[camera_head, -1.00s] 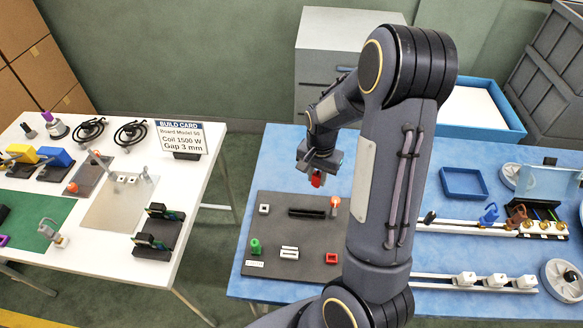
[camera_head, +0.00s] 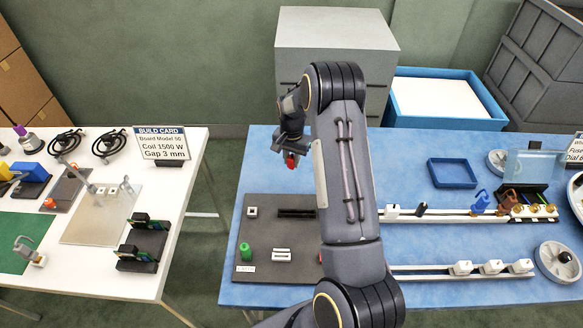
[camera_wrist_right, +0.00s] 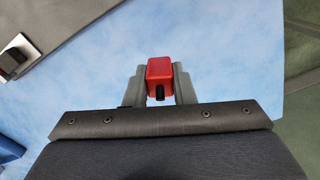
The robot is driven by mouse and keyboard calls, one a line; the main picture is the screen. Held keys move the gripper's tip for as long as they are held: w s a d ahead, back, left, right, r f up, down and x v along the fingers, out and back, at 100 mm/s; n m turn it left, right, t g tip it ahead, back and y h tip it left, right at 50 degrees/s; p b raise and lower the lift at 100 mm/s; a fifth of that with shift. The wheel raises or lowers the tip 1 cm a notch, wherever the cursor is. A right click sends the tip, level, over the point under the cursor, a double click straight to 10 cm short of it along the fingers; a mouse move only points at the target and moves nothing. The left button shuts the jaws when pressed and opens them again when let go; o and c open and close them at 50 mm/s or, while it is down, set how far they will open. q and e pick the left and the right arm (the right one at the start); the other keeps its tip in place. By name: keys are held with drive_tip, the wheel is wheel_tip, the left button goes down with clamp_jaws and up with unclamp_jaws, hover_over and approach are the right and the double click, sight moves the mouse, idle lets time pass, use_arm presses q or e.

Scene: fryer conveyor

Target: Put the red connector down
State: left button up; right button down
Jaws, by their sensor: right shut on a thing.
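My right gripper (camera_head: 290,154) is shut on the red connector (camera_head: 291,161) and holds it above the back part of the blue table, beyond the far edge of the dark grey board (camera_head: 270,235). In the right wrist view the red connector (camera_wrist_right: 160,70) sits between the two grey fingers, with blue table surface behind it and a black part on its near side. Its exact height is hard to tell. My left gripper is not in view.
The board carries a white block (camera_head: 252,211), a black slotted part (camera_head: 296,213), a green cylinder (camera_head: 245,253) and a white connector (camera_head: 282,255). My right arm hides the board's right side. A blue tray (camera_head: 452,173) and rails (camera_head: 440,215) are to the right. Bare blue table surrounds the gripper.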

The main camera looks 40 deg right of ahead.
sight(292, 167)
wheel_tip(292, 167, down, 4)
drive_tip(key=shift+w+d+r+b, duration=0.1)
drive_tip(key=shift+w+r+b, duration=0.1)
drive_tip(key=shift+b, duration=0.6)
drive_tip(key=shift+r, duration=0.1)
drive_tip(key=shift+s, duration=0.1)
drive_tip(key=shift+f+b, duration=0.5)
drive_tip(key=shift+f, duration=0.05)
drive_tip(key=c, duration=1.2)
unclamp_jaws()
